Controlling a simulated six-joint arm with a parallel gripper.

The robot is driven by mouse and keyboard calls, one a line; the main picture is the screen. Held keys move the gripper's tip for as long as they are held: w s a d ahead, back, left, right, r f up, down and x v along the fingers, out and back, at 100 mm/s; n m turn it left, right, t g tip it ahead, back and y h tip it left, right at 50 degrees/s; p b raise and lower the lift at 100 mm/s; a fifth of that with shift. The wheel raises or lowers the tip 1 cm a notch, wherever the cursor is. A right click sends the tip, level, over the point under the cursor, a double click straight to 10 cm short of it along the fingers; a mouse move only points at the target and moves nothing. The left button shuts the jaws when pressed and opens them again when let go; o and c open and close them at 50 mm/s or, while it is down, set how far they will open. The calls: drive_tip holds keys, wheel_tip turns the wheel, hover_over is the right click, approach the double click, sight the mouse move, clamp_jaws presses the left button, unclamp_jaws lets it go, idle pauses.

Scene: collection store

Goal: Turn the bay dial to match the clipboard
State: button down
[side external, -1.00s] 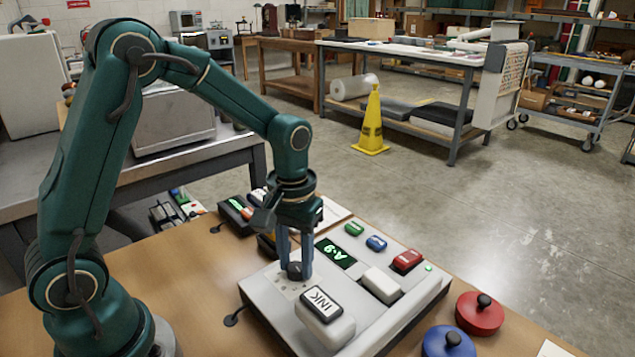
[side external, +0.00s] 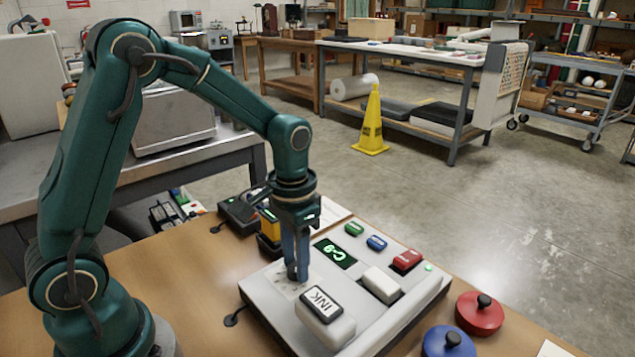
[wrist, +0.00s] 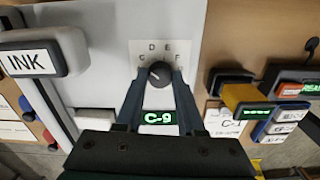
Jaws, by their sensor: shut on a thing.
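The bay dial (wrist: 160,72) is a dark round knob on a pale plate with letters, among them D, E and F, around its far side. My gripper (wrist: 160,82) is shut on the dial, one finger on each side. In the side view my gripper (side external: 297,274) points down onto the grey console (side external: 262,295) and mostly hides the dial. The green display (side external: 336,253) reads C-9, also in the wrist view (wrist: 158,118). A white sheet (wrist: 232,122), perhaps the clipboard's, reads "C-1" and is partly hidden by my gripper.
The console carries a raised INK block (side external: 325,318), a white key (side external: 381,285), and green, blue and red buttons. A yellow-and-black block (side external: 269,232) and a dark device (side external: 238,212) stand behind. Red (side external: 480,314) and blue (side external: 448,342) knobbed discs lie at right.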

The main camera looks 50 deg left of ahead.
drive_tip(key=shift+m, duration=0.5)
drive_tip(key=c, duration=0.5)
unclamp_jaws()
drive_tip(key=shift+r, duration=2.6)
